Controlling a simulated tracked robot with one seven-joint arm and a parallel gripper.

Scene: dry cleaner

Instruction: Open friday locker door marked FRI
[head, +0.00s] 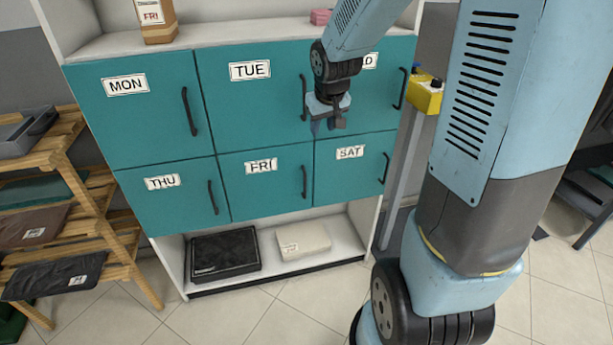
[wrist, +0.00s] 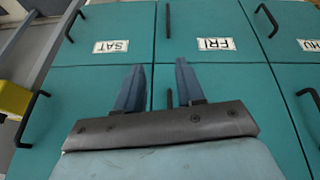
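The FRI locker door (head: 265,188) is teal, in the middle of the lower row, and looks shut. Its dark vertical bar handle (head: 304,182) is near the door's right edge. In the wrist view, which is upside down, the FRI door (wrist: 200,22) is at the top and its handle (wrist: 168,20) is just left of the label. My gripper (head: 328,125) is open and empty, above and right of the FRI door, in front of the TUE and WED doors. In the wrist view its two blue fingers (wrist: 159,84) are apart, with the TUE handle (wrist: 169,98) showing between them.
Doors MON (head: 145,120), TUE (head: 240,105), THU (head: 180,205) and SAT (head: 352,175) surround it, all looking shut. A yellow box (head: 426,95) on a post stands right of the lockers. A wooden rack (head: 68,150) stands left. Tiled floor in front is clear.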

